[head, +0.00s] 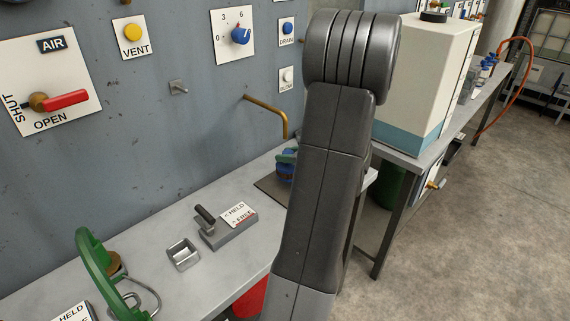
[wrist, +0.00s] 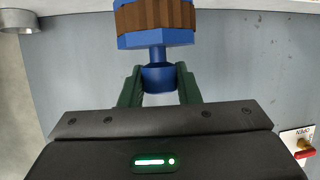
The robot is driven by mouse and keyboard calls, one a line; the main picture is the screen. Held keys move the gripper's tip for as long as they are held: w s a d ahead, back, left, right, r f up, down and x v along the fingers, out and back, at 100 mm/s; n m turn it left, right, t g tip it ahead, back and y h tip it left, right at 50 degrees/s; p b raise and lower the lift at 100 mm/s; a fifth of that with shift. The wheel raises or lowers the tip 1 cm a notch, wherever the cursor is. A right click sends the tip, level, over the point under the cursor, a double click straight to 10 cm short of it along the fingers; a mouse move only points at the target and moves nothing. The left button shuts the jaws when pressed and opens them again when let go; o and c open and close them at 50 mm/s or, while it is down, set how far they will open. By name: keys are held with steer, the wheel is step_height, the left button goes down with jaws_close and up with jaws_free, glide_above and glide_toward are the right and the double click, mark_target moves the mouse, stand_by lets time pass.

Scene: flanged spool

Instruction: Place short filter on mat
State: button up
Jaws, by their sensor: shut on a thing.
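The short filter has a brown pleated body between blue ends, with a narrow blue neck and end piece. In the wrist view the filter (wrist: 155,18) is cut off by the top edge. My gripper (wrist: 159,76) has its green fingers shut on the filter's blue end piece. In the head view part of the blue filter (head: 285,172) shows just left of my arm, over the dark mat (head: 270,190). My arm hides much of the mat and filter. I cannot tell whether the filter touches the mat.
A brass pipe (head: 268,112) juts from the wall behind the filter. Left on the bench are a HELD/FREE lever block (head: 228,232), a small metal holder (head: 183,254) and a green curved handle (head: 92,262). A cream and teal box (head: 425,85) stands on the bench at right.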

steer(key=shift+w+a, duration=0.3)
steer(key=shift+a, duration=0.1)
steer(key=shift+a+f+b, duration=0.1)
steer(key=shift+f+b, duration=0.35)
steer(key=shift+f, duration=1.3)
steer(key=shift+f, duration=0.1)
steer(key=o, duration=1.1)
steer(key=shift+c, duration=0.2)
